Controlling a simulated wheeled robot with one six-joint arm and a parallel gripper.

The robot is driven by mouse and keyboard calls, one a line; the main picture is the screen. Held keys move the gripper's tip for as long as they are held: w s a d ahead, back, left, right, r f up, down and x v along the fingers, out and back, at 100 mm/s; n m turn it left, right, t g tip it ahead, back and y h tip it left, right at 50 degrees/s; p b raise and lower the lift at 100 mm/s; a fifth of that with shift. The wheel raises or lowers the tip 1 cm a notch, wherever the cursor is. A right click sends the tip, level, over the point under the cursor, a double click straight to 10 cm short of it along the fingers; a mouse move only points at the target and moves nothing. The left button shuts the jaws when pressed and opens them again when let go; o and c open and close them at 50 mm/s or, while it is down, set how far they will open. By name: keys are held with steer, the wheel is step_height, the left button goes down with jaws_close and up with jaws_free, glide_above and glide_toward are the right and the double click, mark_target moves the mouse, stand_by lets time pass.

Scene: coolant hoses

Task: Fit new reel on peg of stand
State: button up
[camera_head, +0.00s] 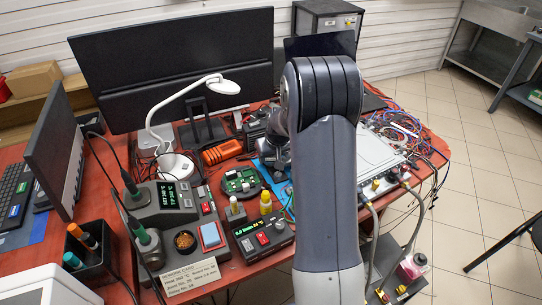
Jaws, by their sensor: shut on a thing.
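My arm rises through the middle of the view and bends over the bench, hiding part of it. My gripper is not visible; it is hidden behind my arm or out of frame. I cannot make out a reel, or a stand with a peg, in this view. Whatever the gripper holds does not show either.
The red bench (265,262) is crowded: a soldering station (165,200), a white lamp (172,165), a green circuit board (241,180), small bottles (265,203) and a silver box (372,160) with cables. A monitor (175,65) stands behind. The tiled floor (480,170) at right is mostly clear.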

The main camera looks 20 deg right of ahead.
steer(key=o, duration=1.5)
steer(key=shift+d, duration=0.1)
steer(key=shift+c, duration=0.6)
steer(key=shift+r, duration=0.1)
